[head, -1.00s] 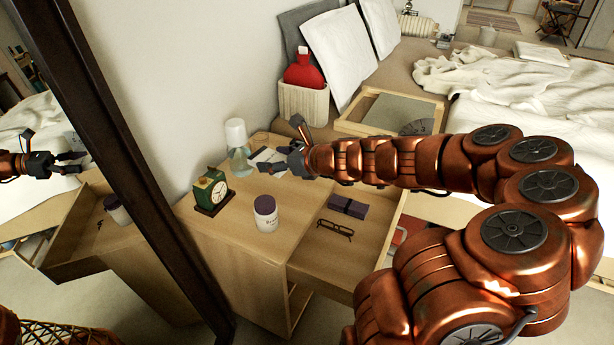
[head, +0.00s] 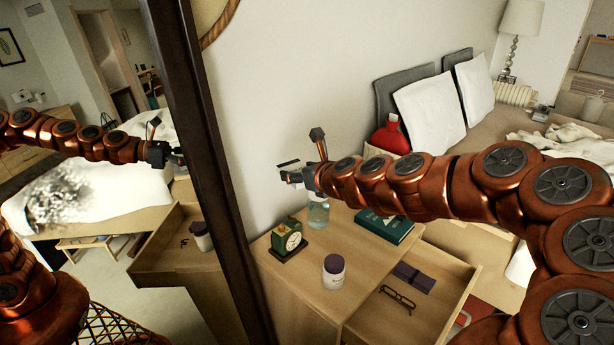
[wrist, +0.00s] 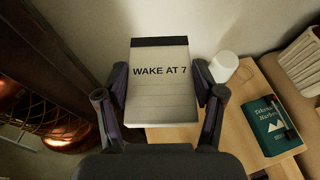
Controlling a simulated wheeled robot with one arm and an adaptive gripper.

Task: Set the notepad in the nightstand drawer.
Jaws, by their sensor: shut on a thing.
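The notepad (wrist: 162,85) is a pale pad with a dark top band and the words "WAKE AT 7". My gripper (wrist: 160,105) is shut on it, one finger at each side, in the wrist view. In the head view my gripper (head: 290,175) holds the notepad (head: 288,164), seen nearly edge-on, above the back of the nightstand. The nightstand drawer (head: 440,274) is pulled open at the right front of the nightstand (head: 302,273). Inside lie a dark purple case (head: 414,277) and a pair of glasses (head: 397,298).
On the nightstand top are a green clock (head: 287,238), a white jar with a purple lid (head: 333,271), a bottle (head: 318,210) and a teal book (head: 384,226), with a pen on it (wrist: 286,116). A dark mirror frame (head: 215,150) stands at the left. The bed (head: 560,122) is at the right.

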